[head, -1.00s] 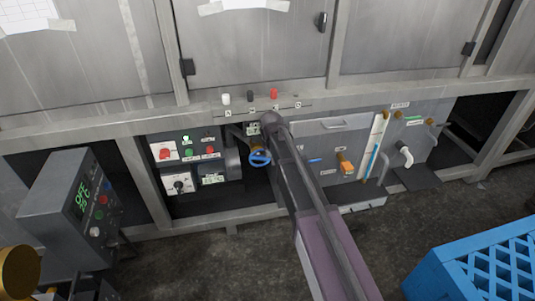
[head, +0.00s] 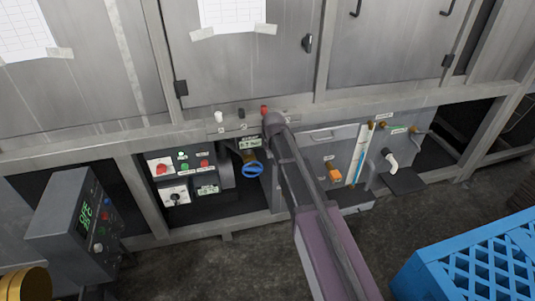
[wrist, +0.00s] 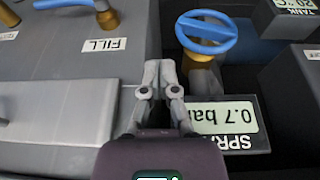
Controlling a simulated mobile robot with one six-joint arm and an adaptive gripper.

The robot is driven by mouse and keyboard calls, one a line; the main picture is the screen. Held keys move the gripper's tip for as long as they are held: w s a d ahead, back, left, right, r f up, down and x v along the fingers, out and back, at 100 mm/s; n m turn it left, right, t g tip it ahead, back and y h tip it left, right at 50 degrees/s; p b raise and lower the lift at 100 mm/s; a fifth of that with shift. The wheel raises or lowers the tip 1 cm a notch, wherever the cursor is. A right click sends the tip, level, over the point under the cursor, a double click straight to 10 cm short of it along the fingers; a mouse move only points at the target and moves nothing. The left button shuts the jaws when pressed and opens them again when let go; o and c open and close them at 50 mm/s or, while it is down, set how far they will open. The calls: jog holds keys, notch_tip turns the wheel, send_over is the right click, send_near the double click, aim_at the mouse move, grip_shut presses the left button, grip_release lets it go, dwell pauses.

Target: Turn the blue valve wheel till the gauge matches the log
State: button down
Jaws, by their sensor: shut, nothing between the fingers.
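The blue valve wheel (wrist: 207,27) sits on a brass valve body at the top right of the wrist view. It also shows in the head view (head: 253,169) under the machine's frame. The gauge display (wrist: 222,117) reads "0.7 bar" upside down in the wrist view, with a partly covered label starting "SPR". My gripper (wrist: 160,66) is shut and empty, just left of the wheel and apart from it in the picture. In the head view my arm hides the gripper. Printed sheets (head: 231,12) and (head: 22,30) are taped to the panels; their writing is too small to read.
A blue-handled brass valve (wrist: 104,14) marked "FILL" is at the wrist view's upper left. A tank display (wrist: 296,10) is at its upper right. In the head view, a control box (head: 75,215) stands left and a blue crate (head: 470,265) lower right.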

jog(key=shift+d+r, duration=0.1)
jog(key=shift+r, duration=0.05)
jog(key=c, duration=0.7)
grip_release()
jog(key=shift+s+d, duration=0.2)
jog(key=shift+s, duration=0.05)
jog(key=shift+o, duration=0.5)
jog(key=s+d+m+g, duration=0.1)
jog(key=s+d, duration=0.8)
jog(key=s, duration=0.1)
jog(key=shift+s+f+g, duration=0.3)
jog(key=shift+s, duration=0.1)
jog(key=s+d+m+g, duration=0.1)
jog(key=s+d+m, duration=0.1)
jog(key=s+d, duration=0.6)
jog(key=s, duration=0.5)
jog(key=shift+s+g+h, duration=0.3)
jog(key=shift+s+g, duration=0.1)
jog(key=shift+f, duration=0.1)
